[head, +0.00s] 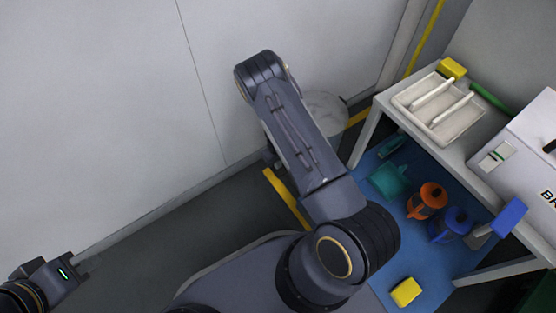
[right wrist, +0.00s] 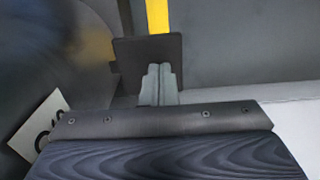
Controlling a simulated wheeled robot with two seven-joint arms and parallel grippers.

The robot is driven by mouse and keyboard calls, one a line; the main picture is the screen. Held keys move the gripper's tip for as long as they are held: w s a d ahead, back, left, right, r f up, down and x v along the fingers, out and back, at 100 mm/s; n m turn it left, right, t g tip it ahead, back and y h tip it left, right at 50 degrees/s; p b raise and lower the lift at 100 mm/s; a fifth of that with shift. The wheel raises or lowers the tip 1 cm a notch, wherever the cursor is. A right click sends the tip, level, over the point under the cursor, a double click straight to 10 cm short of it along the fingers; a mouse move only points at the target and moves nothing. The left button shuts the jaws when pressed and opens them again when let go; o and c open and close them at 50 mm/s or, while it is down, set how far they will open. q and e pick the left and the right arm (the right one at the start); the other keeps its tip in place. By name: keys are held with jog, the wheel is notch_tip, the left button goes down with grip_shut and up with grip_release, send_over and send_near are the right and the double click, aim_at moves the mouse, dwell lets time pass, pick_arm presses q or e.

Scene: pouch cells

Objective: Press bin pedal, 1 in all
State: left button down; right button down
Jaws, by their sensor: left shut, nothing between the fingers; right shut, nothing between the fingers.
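The bin (head: 327,101) is a grey round container, mostly hidden behind my right arm in the head view. In the right wrist view its dark curved side (right wrist: 50,65) fills the left, with a white label low on it. A dark square plate, which looks like the pedal (right wrist: 126,50), sticks out beside the bin. My right gripper (right wrist: 158,72) is shut and empty, its fingertips over the plate; I cannot tell whether they touch it. My left gripper (head: 82,269) is at the lower left of the head view, shut and empty, far from the bin.
A white table (head: 388,104) at the right carries a divided tray (head: 409,102) and a machine. A blue mat (head: 377,230) holds orange, blue and yellow items. A pale wall (head: 100,110) stands behind the bin. Yellow tape (head: 284,195) marks the dark floor, which is clear to the left.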

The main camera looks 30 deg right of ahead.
jog(key=shift+f, duration=0.2)
jog(key=f, duration=0.1)
jog(key=f+h+b, duration=0.1)
jog(key=f+b, duration=0.1)
jog(key=shift+a+f+h, duration=0.3)
jog(key=shift+a+f, duration=0.05)
jog(key=shift+r, duration=0.2)
jog(key=shift+r+p, duration=0.5)
jog(key=shift+r, duration=0.25)
